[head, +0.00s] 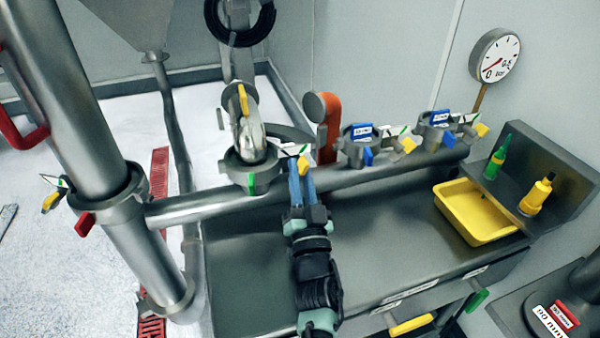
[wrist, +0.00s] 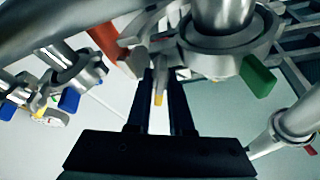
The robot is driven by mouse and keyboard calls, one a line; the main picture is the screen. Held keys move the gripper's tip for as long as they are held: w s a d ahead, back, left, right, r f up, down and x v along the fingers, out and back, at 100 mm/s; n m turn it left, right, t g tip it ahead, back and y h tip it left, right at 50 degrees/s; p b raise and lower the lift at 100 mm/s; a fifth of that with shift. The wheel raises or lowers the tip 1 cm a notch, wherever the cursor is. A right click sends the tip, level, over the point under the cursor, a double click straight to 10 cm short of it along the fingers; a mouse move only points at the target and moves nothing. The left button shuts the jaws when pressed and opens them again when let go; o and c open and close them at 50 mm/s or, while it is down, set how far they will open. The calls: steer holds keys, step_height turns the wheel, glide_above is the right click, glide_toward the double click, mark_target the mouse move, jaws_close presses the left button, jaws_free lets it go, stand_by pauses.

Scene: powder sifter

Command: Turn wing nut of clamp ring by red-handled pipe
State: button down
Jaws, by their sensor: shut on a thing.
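A grey clamp ring (head: 236,172) with a green tab sits around a short upright pipe at the middle of the head view, left of an orange-red handle (head: 327,130). The ring also shows at the top of the wrist view (wrist: 208,66). Its yellow-tipped wing nut (wrist: 159,99) points down between my fingers. In the head view, the yellow tip (head: 303,163) shows just above my fingers. My gripper (head: 300,172) reaches up from below and is shut on the wing nut. The fingers partly hide the nut in the head view.
A thick pipe (head: 60,100) with a red handle (head: 30,138) and another clamp ring (head: 108,192) stands at left. Blue-tabbed clamps (head: 362,140) line the horizontal pipe (head: 340,176) to the right. A yellow tray (head: 470,220) and bottles (head: 537,195) sit on the bench.

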steer(key=n+y, duration=0.2)
steer(key=n, duration=0.2)
steer(key=n+g+y, duration=0.1)
steer(key=n+y, duration=0.2)
steer(key=n, duration=0.2)
steer(key=shift+n+b, duration=0.3)
steer(key=n+g+y, duration=0.1)
steer(key=n, duration=0.2)
steer(key=n+g+y, duration=0.1)
steer(key=n, duration=0.2)
steer(key=n+g+y, duration=0.1)
steer(key=n, duration=0.2)
steer(key=c, duration=0.9)
jaws_free()
steer(key=shift+c, duration=0.2)
steer(key=v, duration=1.3)
steer(key=shift+p, duration=0.35)
